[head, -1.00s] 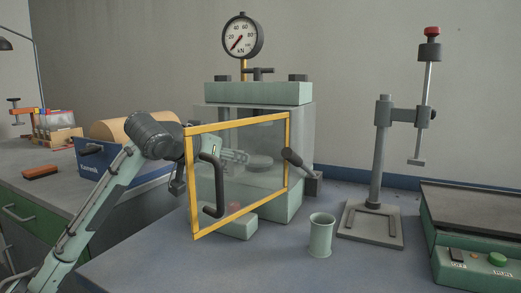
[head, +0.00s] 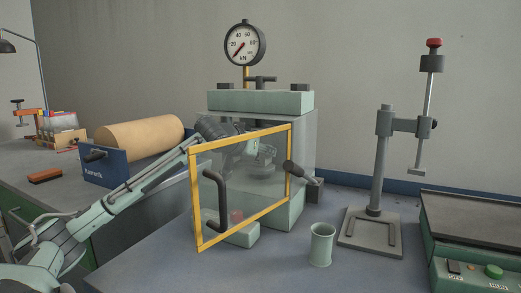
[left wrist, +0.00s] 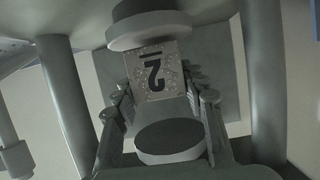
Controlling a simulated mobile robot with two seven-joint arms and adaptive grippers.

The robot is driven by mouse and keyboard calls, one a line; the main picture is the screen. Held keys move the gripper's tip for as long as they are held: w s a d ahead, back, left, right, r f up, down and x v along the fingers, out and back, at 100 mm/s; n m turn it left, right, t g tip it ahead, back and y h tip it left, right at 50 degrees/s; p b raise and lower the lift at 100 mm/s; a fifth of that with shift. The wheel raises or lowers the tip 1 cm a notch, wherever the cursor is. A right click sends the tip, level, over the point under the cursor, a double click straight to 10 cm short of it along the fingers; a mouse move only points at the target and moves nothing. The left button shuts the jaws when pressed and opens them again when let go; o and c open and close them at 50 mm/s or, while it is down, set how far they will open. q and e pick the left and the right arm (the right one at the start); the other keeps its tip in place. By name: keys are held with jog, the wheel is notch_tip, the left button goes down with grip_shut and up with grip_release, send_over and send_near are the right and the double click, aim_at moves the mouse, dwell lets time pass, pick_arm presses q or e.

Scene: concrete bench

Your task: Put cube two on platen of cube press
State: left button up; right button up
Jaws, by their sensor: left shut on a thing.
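My left gripper (head: 262,156) reaches into the cube press (head: 262,102), behind its clear yellow-framed guard (head: 243,127). In the left wrist view its fingers are shut on cube two (left wrist: 157,76), a pale speckled block with a black 2. One round press disc (left wrist: 150,28) lies at the cube's far end, close to or touching it. Another disc (left wrist: 170,140) shows at the bottom of that view. I cannot tell whether the cube rests on the platen. The cube is not clear in the head view. My right gripper is not in view.
The guard's black handle (head: 217,200) faces front. A green cup (head: 321,244) stands right of the press. A stand with a rod (head: 380,165) and a flat-topped green device (head: 475,222) are further right. A blue box with a tan roll (head: 138,135) is left.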

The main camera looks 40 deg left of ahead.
pick_arm(q)
jog(key=shift+f, duration=0.2)
jog(key=o, duration=0.9)
jog(key=shift+f, duration=0.15)
jog(key=o, duration=0.5)
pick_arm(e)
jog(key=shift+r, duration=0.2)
pick_arm(q)
jog(key=shift+r, duration=0.2)
jog(key=shift+s+d, duration=0.1)
jog(key=shift+s, duration=0.3)
jog(key=shift+b+v, duration=1.05)
jog(key=shift+v, duration=4.6)
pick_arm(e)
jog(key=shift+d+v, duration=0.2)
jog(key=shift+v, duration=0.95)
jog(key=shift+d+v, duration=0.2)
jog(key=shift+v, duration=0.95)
